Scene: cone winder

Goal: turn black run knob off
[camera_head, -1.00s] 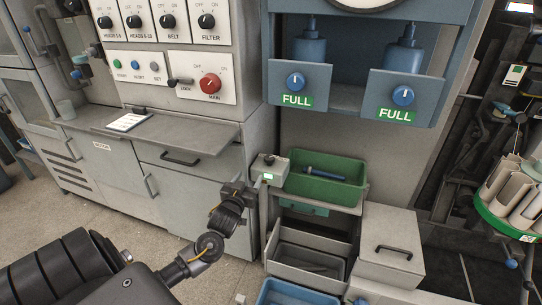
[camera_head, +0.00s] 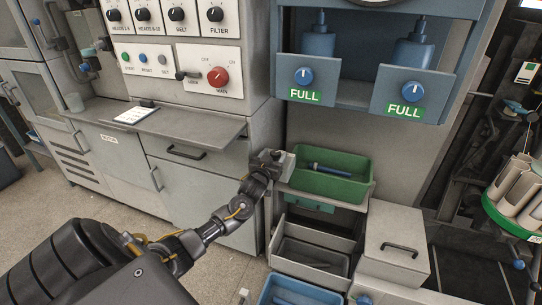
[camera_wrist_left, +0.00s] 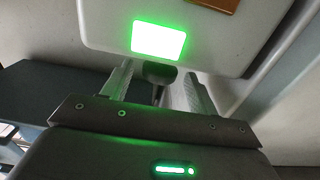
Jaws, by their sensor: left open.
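A small light-grey box (camera_head: 287,162) stands at the left end of the green tray in the head view, largely hidden by my left gripper (camera_head: 266,160). In the left wrist view a lit green display (camera_wrist_left: 159,39) is on a pale face. A dark rounded knob (camera_wrist_left: 158,73) sits just below it, between the two fingers of my left gripper (camera_wrist_left: 157,80). The fingers are open, one on each side of the knob; I cannot tell whether they touch it. The knob's marking and pointer direction are not readable. My right gripper is not in view.
A green tray (camera_head: 330,174) holding a blue tool is just right of the box. A grey cabinet panel with black knobs (camera_head: 176,14) and a red main knob (camera_head: 217,76) is up left. Blue FULL knobs (camera_head: 303,76) are above. A grey ledge (camera_head: 185,129) juts out at left.

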